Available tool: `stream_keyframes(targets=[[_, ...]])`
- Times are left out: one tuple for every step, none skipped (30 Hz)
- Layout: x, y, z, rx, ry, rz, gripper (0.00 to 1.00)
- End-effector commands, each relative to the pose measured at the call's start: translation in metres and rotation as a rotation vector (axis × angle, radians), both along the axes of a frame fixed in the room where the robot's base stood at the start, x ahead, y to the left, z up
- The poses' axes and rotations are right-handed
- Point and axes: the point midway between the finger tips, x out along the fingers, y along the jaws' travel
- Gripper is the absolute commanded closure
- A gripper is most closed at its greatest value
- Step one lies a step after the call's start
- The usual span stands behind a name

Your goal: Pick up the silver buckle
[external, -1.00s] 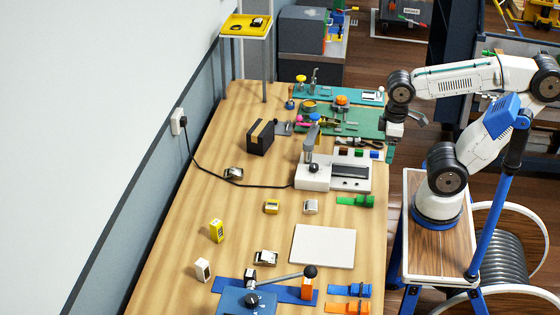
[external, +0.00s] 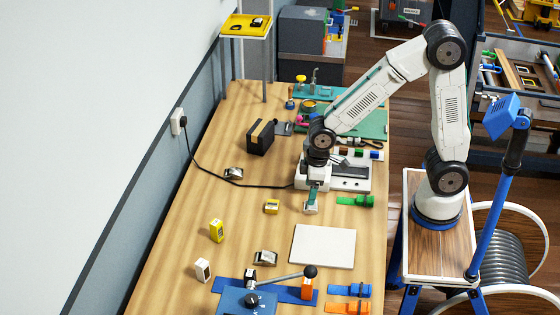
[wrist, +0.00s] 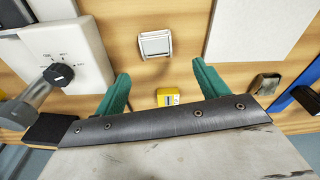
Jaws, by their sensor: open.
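A small silver buckle (external: 310,209) lies on the wooden bench just under my gripper (external: 312,194), in front of the white lever press. In the wrist view the silver buckle (wrist: 155,44) shows above the gap between the teal fingertips of my gripper (wrist: 160,72). The fingers are spread apart with nothing held. My gripper partly covers the buckle in the external view. Other silver-looking buckles lie apart from it: one near the black cable (external: 233,173) and one near the blue plate (external: 266,257).
A yellow buckle (external: 272,206) lies close on the left; it also shows in the wrist view (wrist: 167,97). A green strap (external: 356,201) is to the right. Bare wood lies left of the pad.

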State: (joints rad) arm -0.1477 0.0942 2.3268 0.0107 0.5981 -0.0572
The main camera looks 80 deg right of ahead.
Motion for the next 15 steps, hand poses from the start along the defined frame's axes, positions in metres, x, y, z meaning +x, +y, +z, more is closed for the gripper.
stream_keyframes(targets=[[0.0, 0.0, -0.007, -0.001, 0.003, 0.0, 0.27], [-0.001, 0.0, -0.01, -0.001, 0.003, 0.0, 0.27], [-0.001, -0.001, -0.014, -0.001, 0.003, 0.0, 0.27], [-0.002, -0.001, -0.018, -0.001, 0.004, -0.001, 0.27], [-0.004, -0.002, -0.022, -0.001, 0.005, -0.001, 0.27], [-0.005, -0.003, -0.028, -0.001, 0.005, 0.0, 0.27], [-0.006, -0.003, -0.033, -0.001, 0.005, 0.0, 0.27], [-0.007, -0.004, -0.038, -0.001, 0.006, 0.0, 0.27], [-0.009, -0.005, -0.044, -0.001, 0.006, 0.0, 0.27], [-0.007, -0.004, -0.048, -0.001, 0.006, 0.0, 0.27], [-0.006, -0.004, -0.052, -0.001, 0.005, 0.001, 0.27], [-0.006, -0.004, -0.056, -0.001, 0.005, 0.0, 0.27], [-0.006, -0.004, -0.058, -0.001, 0.004, 0.0, 0.27], [-0.005, -0.004, -0.06, -0.001, 0.003, 0.0, 0.27], [-0.005, -0.004, -0.061, 0.0, 0.002, 0.0, 0.27]])
